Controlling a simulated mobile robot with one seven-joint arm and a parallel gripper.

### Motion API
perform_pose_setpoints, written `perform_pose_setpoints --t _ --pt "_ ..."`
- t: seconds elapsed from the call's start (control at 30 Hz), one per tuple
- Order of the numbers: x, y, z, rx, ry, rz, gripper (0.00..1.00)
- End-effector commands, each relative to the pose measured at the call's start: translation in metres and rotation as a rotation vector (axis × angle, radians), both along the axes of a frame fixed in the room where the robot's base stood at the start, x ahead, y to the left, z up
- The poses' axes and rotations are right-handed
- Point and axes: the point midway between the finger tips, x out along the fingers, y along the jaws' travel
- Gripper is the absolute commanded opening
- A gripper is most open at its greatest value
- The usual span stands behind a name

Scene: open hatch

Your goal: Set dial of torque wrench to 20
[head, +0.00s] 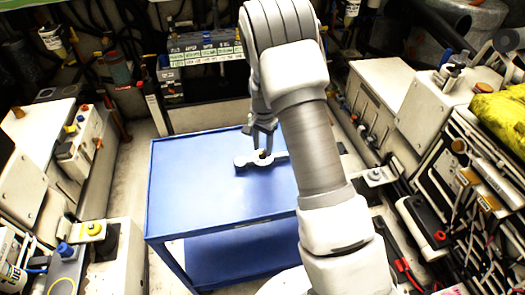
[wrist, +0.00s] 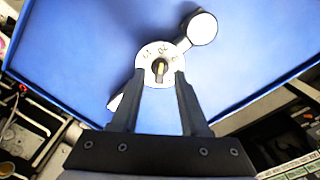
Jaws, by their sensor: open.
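The torque wrench (head: 243,162) lies on the blue cart top, pale grey with a round end at left. In the wrist view its round white end (wrist: 202,28) is at upper right, and its pale disc with dark numerals (wrist: 153,50) is near the middle. A small dark and yellowish dial knob (wrist: 160,69) stands at the disc's centre. The numerals are too blurred to read surely. My gripper (head: 263,143) is above the wrench, pointing down. In the wrist view my gripper (wrist: 161,80) is open, with its fingertips on either side of the knob; contact cannot be told.
The blue cart (head: 190,205) has a clear top at left and front. Equipment cabinets (head: 90,140) stand at left and more cabinets (head: 385,95) at right. A dark labelled unit (head: 205,50) stands behind the cart. A yellow cloth (head: 500,115) lies at far right.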

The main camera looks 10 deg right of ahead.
Motion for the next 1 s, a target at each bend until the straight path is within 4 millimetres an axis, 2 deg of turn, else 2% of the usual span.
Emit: perform_pose_setpoints --t 0.03,0.6,1.0 --pt "0.000 0.000 0.008 -0.001 -0.001 0.000 0.45" --pt "0.000 0.000 0.053 -0.001 -0.001 0.000 0.45" --pt "0.000 0.000 0.080 0.000 0.000 0.000 0.45"
